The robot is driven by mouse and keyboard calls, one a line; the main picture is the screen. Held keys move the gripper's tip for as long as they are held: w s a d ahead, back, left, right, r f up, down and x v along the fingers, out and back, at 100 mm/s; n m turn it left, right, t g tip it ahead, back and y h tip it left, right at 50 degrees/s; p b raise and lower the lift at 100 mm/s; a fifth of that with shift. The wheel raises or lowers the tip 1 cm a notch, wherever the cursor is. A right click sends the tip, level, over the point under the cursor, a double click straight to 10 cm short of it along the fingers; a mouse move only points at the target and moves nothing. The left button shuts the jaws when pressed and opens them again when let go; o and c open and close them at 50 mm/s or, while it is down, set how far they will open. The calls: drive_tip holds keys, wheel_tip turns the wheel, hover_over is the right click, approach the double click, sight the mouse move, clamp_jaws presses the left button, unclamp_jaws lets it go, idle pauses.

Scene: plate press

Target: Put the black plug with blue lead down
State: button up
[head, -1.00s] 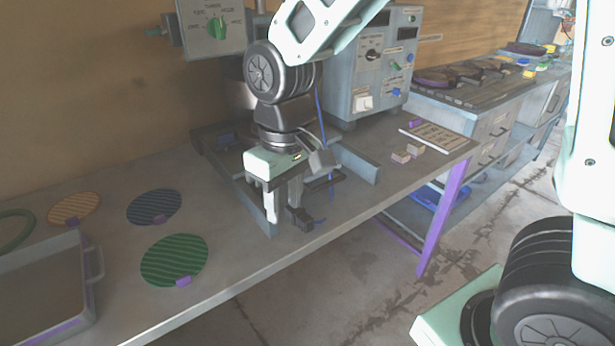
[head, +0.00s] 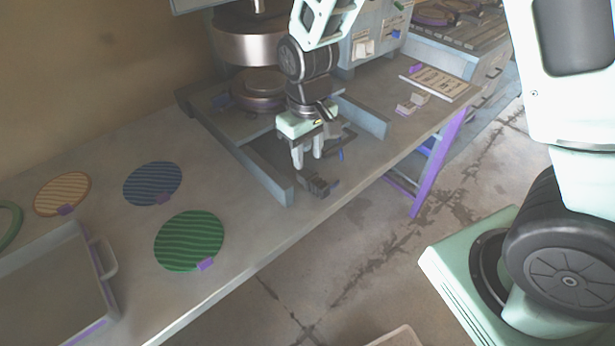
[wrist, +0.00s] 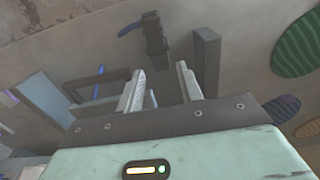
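The black plug (head: 318,184) lies on the table near its front edge, just right of the grey rail's front end. It also shows in the wrist view (wrist: 154,36), with a short piece of its blue lead (wrist: 130,28) at one side. My gripper (head: 307,163) is open and stands just behind the plug in the head view. In the wrist view its two bare fingers (wrist: 161,80) are apart with nothing between them, and the plug lies beyond the fingertips. Most of the lead's run cannot be made out.
The press (head: 262,45) stands behind my gripper, with grey rails (head: 268,172) beside it. Green (head: 188,240), blue (head: 152,183) and yellow (head: 62,193) striped discs lie left, beside a grey tray (head: 60,285). Small blocks (head: 412,103) and a labelled board (head: 436,82) lie right.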

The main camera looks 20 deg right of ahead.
sight(307, 175)
drive_tip(key=shift+f, duration=3.45)
drive_tip(key=shift+c, duration=0.3)
drive_tip(key=c, duration=0.7)
